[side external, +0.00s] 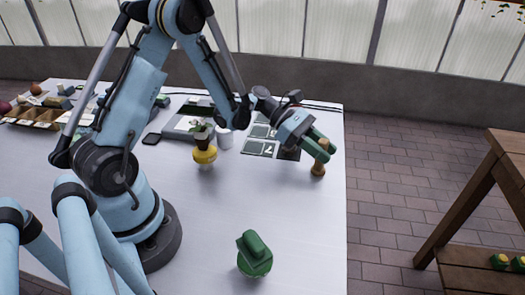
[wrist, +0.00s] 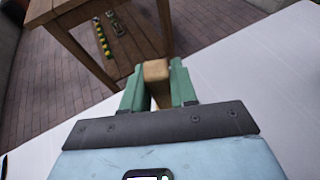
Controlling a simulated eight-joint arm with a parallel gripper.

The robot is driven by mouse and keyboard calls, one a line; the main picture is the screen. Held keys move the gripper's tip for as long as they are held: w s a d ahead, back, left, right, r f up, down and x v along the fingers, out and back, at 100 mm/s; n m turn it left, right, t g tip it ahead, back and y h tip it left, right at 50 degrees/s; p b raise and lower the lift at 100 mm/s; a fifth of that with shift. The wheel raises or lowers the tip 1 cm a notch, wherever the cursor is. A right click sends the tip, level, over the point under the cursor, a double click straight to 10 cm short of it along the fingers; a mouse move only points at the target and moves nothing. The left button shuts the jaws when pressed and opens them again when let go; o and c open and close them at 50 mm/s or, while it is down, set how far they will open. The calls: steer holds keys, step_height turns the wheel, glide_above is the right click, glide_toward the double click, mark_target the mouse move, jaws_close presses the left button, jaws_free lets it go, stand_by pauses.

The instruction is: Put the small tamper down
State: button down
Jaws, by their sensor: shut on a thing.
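The small tamper (side external: 318,169) is a light wooden piece near the right edge of the white table (side external: 310,240). It looks roughly upright; whether its base touches the table I cannot tell. My gripper (side external: 324,148) has green fingers and is shut on its upper part.
A green object (side external: 254,254) stands at the table's front. A yellow pot with a plant (side external: 204,152), a white cup (side external: 225,139) and dark-green cards (side external: 259,147) are left of my gripper. A wooden bench (side external: 480,200) stands apart at right. The table's right-front area is clear.

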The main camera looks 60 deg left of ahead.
steer(key=shift+f, duration=0.15)
steer(key=c, duration=0.9)
jaws_free()
steer(key=v, duration=1.2)
steer(key=s+d+r+m+y, duration=0.1)
steer(key=s+d+m+y, duration=0.1)
steer(key=m, duration=0.5)
steer(key=s+d+r+m+t+y, duration=0.1)
steer(key=s+d+r+m+y, duration=0.1)
steer(key=s+m+y, duration=0.2)
steer(key=s+d+r+m+t+y, duration=0.1)
steer(key=s+d+r+m+y, duration=0.1)
steer(key=m+y, duration=0.4)
steer(key=shift+s+m+y, duration=0.1)
steer(key=shift+s+m, duration=0.1)
steer(key=shift+m, duration=0.7)
steer(key=shift+s+m+y, duration=0.1)
steer(key=shift+s+m, duration=0.15)
steer(key=shift+m, duration=0.65)
steer(key=shift+s+m+y, duration=0.1)
steer(key=shift+s+m, duration=0.1)
steer(key=shift+m, duration=0.7)
